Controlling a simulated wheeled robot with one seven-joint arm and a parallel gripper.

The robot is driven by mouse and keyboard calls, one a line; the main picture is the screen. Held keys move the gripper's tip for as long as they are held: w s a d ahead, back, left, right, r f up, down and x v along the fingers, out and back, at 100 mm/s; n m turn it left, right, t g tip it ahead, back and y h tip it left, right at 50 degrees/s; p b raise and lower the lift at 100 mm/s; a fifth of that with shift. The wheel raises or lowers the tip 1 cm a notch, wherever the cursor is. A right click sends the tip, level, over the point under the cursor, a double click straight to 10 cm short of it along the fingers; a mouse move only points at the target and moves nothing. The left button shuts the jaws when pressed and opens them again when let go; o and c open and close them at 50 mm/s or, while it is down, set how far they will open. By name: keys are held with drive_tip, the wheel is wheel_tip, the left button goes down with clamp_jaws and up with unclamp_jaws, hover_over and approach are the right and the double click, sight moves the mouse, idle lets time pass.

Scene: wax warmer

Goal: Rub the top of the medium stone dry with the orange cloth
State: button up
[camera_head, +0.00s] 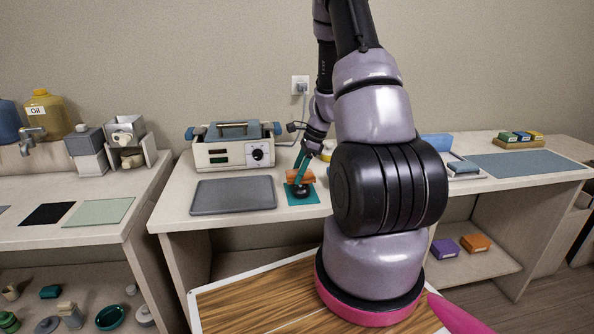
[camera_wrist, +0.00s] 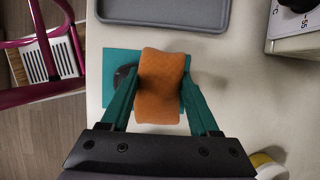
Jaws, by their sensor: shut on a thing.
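My gripper (camera_wrist: 162,108) is shut on the orange cloth (camera_wrist: 160,85), which sits between its two teal fingers. In the head view the orange cloth (camera_head: 300,176) is just above a dark rounded stone (camera_head: 301,191) on a teal mat (camera_head: 290,198). In the wrist view the stone (camera_wrist: 122,77) shows only in part, at the left of the cloth, and the cloth hides the rest. I cannot tell whether the cloth touches the stone. The teal mat (camera_wrist: 109,62) lies flat on the table.
A grey tray (camera_head: 233,195) lies left of the mat. The wax warmer (camera_head: 235,146) stands behind the tray. A yellow and white round thing (camera_wrist: 268,166) is near the gripper's right side. My arm hides the table's middle in the head view.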

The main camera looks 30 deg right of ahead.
drive_tip(key=shift+s+a, duration=0.2)
drive_tip(key=shift+s, duration=0.35)
drive_tip(key=shift+s+a, duration=0.2)
drive_tip(key=shift+s, duration=0.35)
drive_tip(key=shift+s+a, duration=0.2)
drive_tip(key=shift+s, duration=0.5)
drive_tip(key=shift+s+a, duration=0.25)
drive_tip(key=shift+s, duration=0.45)
drive_tip(key=shift+s+a, duration=0.2)
drive_tip(key=shift+s, duration=0.5)
wheel_tip(320, 180, up, 7)
